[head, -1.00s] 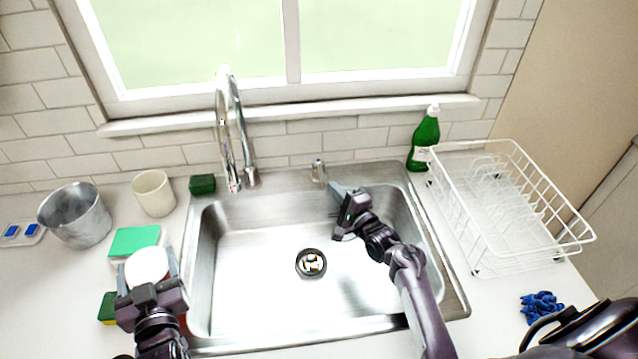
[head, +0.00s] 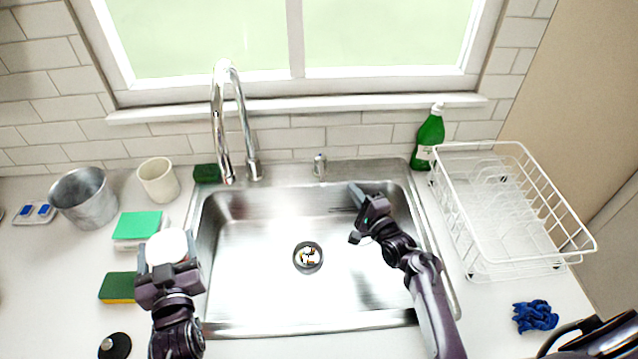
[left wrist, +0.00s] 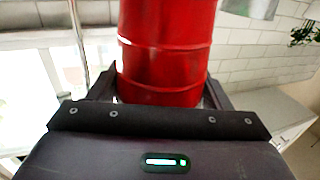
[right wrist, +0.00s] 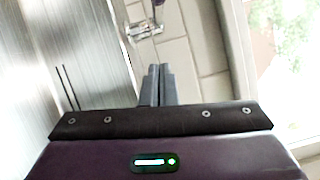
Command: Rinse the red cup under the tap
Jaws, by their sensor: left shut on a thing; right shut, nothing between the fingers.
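My left gripper (head: 167,252) is shut on the red cup, whose red side fills the space between the fingers in the left wrist view (left wrist: 165,55). In the head view only a pale round part of the cup (head: 167,243) shows between the fingers. The cup is over the counter by the sink's left rim. The chrome tap (head: 250,130) arches over the sink's back left, with no water visible. My right gripper (head: 356,194) is shut and empty above the sink's back right part. Its closed fingers also show in the right wrist view (right wrist: 157,84).
The steel sink (head: 265,285) is empty around its drain (head: 308,257). A small metal fitting (head: 319,166) stands behind it. A cream cup (head: 158,181), metal bucket (head: 84,200) and sponge (head: 117,287) are left. A green bottle (head: 428,138) and white dish rack (head: 520,268) are right.

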